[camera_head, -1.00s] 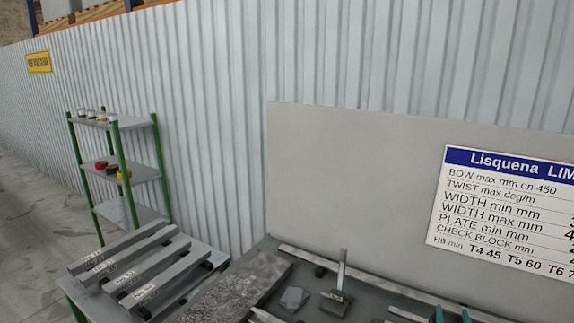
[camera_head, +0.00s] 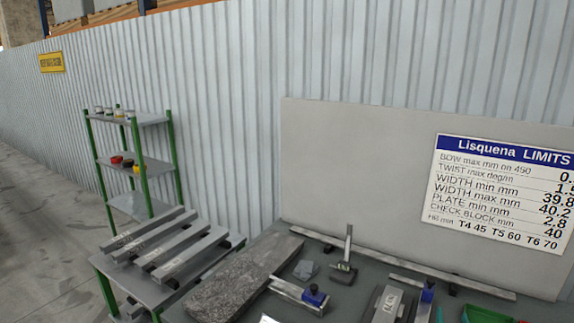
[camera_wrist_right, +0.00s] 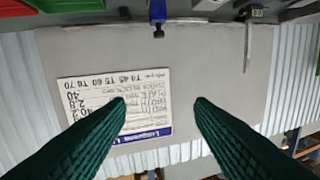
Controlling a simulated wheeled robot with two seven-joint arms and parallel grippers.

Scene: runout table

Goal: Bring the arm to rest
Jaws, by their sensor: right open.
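My right gripper (camera_wrist_right: 161,106) shows as two dark green, ribbed fingers in the right wrist view. They are wide apart with nothing between them. Behind them in that view are the grey back board (camera_wrist_right: 205,75) and the limits sheet (camera_wrist_right: 75,92), which appears upside down. In the head view only small green tips of this gripper show at the bottom edge, and the rest of the arm is out of frame. My left gripper is in neither view.
The worktable holds a rough stone slab (camera_head: 243,280), a metal square (camera_head: 346,262), a clamp-like bar with a blue part (camera_head: 300,294) and a green bin (camera_head: 487,314). A side stand with metal bars (camera_head: 170,245) and a green-posted shelf (camera_head: 140,165) stand left.

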